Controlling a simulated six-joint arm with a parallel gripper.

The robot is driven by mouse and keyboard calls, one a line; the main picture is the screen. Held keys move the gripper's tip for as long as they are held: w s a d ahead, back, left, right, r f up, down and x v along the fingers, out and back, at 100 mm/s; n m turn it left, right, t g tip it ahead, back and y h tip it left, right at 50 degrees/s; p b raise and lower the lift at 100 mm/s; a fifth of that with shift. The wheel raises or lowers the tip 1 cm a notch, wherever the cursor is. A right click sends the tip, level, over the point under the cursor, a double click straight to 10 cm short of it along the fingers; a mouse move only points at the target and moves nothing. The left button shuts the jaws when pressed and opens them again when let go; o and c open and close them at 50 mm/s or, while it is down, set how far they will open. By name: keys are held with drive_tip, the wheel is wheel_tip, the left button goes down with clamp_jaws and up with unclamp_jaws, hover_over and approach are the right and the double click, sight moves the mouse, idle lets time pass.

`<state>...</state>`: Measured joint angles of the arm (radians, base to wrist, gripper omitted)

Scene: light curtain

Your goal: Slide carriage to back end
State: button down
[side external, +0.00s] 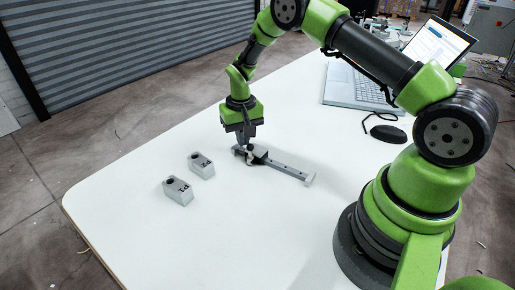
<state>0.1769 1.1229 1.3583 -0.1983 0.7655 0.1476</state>
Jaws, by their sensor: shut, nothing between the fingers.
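A grey rail (290,170) lies on the white table and runs from below my gripper toward the lower right. A small dark carriage (259,154) sits on the rail near its far left end. My gripper (249,147) points down with its fingertips shut at that end, right beside or touching the carriage. The fingers hide part of the carriage, and I cannot tell whether they touch it.
Two grey blocks with dark holes and lettering, one (202,165) behind the other (178,191), stand left of the rail. A laptop (365,88) and black mouse (388,134) are at the back right. The table's front left (130,215) is clear.

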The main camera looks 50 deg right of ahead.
sight(264, 152)
drive_tip(key=shift+s+f, duration=0.2)
drive_tip(key=shift+f, duration=0.15)
drive_tip(key=shift+s+d, duration=0.1)
drive_tip(key=shift+s, duration=1.35)
drive_tip(key=shift+s+d, duration=0.1)
drive_tip(key=shift+s, duration=1.4)
drive_tip(key=shift+s, duration=1.5)
drive_tip(key=shift+s+d, duration=0.1)
drive_tip(key=shift+s, duration=1.35)
drive_tip(key=shift+w+r, duration=0.2)
drive_tip(key=shift+r, duration=0.85)
drive_tip(key=shift+w+r, duration=0.25)
drive_tip(key=shift+r, duration=0.8)
drive_tip(key=shift+w+r, duration=0.2)
drive_tip(key=shift+r, duration=0.85)
